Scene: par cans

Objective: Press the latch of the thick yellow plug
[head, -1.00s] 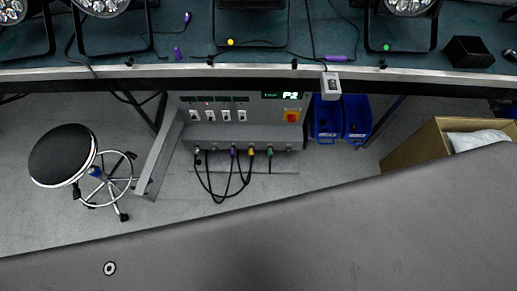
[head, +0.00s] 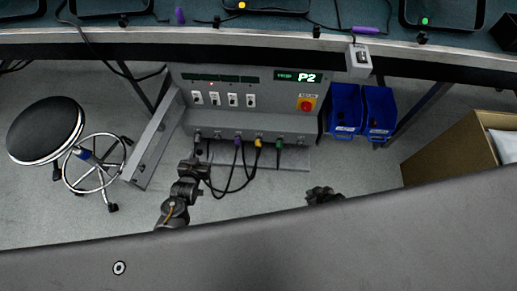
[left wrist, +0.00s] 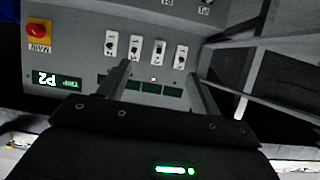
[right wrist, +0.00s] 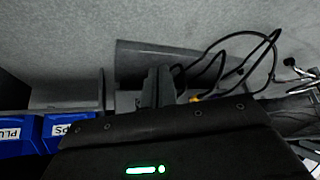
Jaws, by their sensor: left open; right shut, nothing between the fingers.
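The yellow plug (head: 258,142) sits in the lower front of the grey power box (head: 220,118), between a purple plug (head: 237,142) and a green plug (head: 279,142). A black cable hangs from it; its latch is too small to make out. A bit of yellow (right wrist: 194,97) also shows past the fingers in the right wrist view. My left gripper (head: 193,168) is open and empty, below and left of the yellow plug. Its fingers (left wrist: 159,70) spread before the switch panel in the left wrist view. My right gripper (head: 323,193) is shut and empty (right wrist: 158,75), below and right of the plug.
Blue bins (head: 345,108) stand right of the power box, and a cardboard box (head: 455,150) is at the right. A black stool (head: 46,128) is at the left. The workbench edge (head: 210,40) runs above. Looped black cables (head: 228,185) hang before the box.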

